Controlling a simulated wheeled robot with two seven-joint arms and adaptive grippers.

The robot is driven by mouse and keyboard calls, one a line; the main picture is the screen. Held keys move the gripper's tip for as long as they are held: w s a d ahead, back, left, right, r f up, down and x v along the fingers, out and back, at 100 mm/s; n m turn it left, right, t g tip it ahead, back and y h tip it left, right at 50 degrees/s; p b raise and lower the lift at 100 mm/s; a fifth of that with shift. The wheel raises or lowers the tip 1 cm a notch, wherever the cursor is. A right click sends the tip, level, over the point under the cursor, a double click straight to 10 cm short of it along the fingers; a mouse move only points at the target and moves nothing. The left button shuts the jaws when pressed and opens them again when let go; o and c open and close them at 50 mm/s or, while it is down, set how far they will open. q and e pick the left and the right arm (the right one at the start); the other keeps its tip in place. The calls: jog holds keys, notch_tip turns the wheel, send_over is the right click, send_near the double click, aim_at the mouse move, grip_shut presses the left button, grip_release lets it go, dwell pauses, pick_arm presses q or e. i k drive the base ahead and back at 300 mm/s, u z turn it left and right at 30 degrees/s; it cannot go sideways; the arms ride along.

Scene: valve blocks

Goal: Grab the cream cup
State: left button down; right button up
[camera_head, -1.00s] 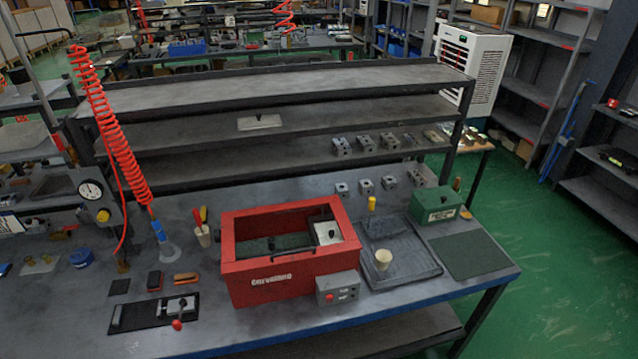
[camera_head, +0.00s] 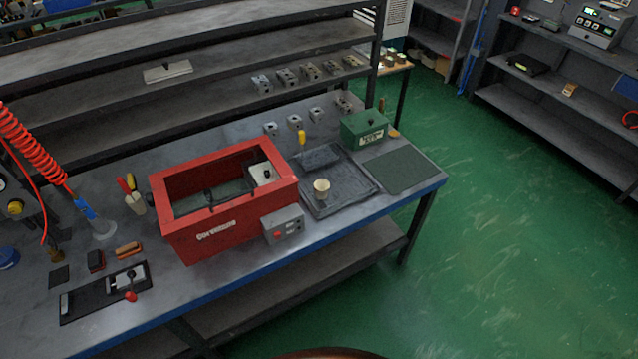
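The cream cup (camera_head: 321,190) stands upright on the dark grey tray (camera_head: 357,190), near the tray's left front part. The tray lies on the workbench between the red box and a dark green mat. Neither my left nor my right gripper shows in the head view, so I cannot see their state.
A red open-topped box (camera_head: 230,228) with a grey button box (camera_head: 283,225) stands left of the tray. A green box (camera_head: 364,128) and a yellow-handled tool (camera_head: 301,140) are behind it. The green mat (camera_head: 400,171) is clear. Open green floor (camera_head: 480,260) lies right of the bench.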

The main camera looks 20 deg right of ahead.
aim_at(321, 186)
jog(key=z, duration=2.25)
jog(key=i, duration=1.65)
jog(key=u, duration=3.75)
